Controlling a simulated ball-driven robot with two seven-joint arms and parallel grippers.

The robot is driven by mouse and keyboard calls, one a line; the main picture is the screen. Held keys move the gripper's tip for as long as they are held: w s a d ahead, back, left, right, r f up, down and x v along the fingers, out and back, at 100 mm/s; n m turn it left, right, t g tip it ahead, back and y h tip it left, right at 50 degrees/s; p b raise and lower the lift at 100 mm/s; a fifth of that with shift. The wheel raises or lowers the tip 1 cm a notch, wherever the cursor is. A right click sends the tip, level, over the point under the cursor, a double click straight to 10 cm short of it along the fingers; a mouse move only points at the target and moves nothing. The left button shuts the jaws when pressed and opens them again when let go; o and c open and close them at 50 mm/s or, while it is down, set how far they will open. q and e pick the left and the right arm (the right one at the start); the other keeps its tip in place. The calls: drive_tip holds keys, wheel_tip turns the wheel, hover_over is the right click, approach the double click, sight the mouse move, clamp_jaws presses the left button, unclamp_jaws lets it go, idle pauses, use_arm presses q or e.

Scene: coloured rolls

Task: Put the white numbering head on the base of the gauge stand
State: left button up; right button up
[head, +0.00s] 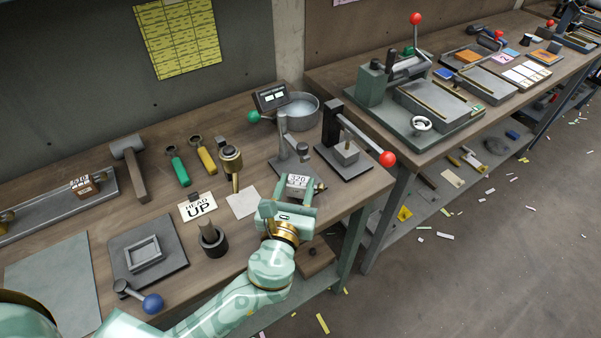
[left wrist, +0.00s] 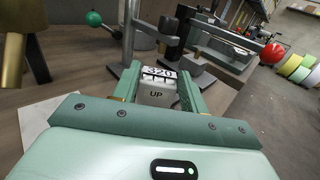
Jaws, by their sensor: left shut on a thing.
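The white numbering head (head: 297,184) is a small block showing the digits 320; in the left wrist view (left wrist: 157,92) it carries the word UP. My left gripper (head: 289,192) is shut on it, with one finger on each side. The gauge stand (head: 284,136), a grey post with an arm on a dark base, stands just behind the head. Its post also shows in the left wrist view (left wrist: 129,38). The head is at the near side of the base, partly covering it; I cannot tell how high above it. My right gripper is not in view.
A press with a red-knobbed lever (head: 387,159) stands close right of the stand. A grey round dish (head: 300,107) and a green-knobbed lever (head: 254,117) lie behind.

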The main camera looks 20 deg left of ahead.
sight(300, 176)
use_arm(q)
drive_tip(key=w, duration=0.1)
drive_tip(key=w+b, duration=0.1)
drive_tip(key=w, duration=0.1)
drive_tip(key=w+f, duration=0.1)
drive_tip(key=shift+w+a, duration=0.3)
drive_tip(key=shift+s+r, duration=0.1)
drive_tip(key=shift+r, duration=0.15)
drive_tip(key=shift+f, duration=0.2)
drive_tip(key=o, duration=1)
drive_tip(key=shift+o, duration=0.2)
drive_tip(key=shift+r, duration=0.2)
drive_tip(key=s, duration=0.4)
drive_tip(key=s+d, duration=0.1)
drive_tip(key=s, duration=0.7)
drive_tip(key=shift+d+p, duration=0.25)
drive_tip(key=shift+p, duration=0.1)
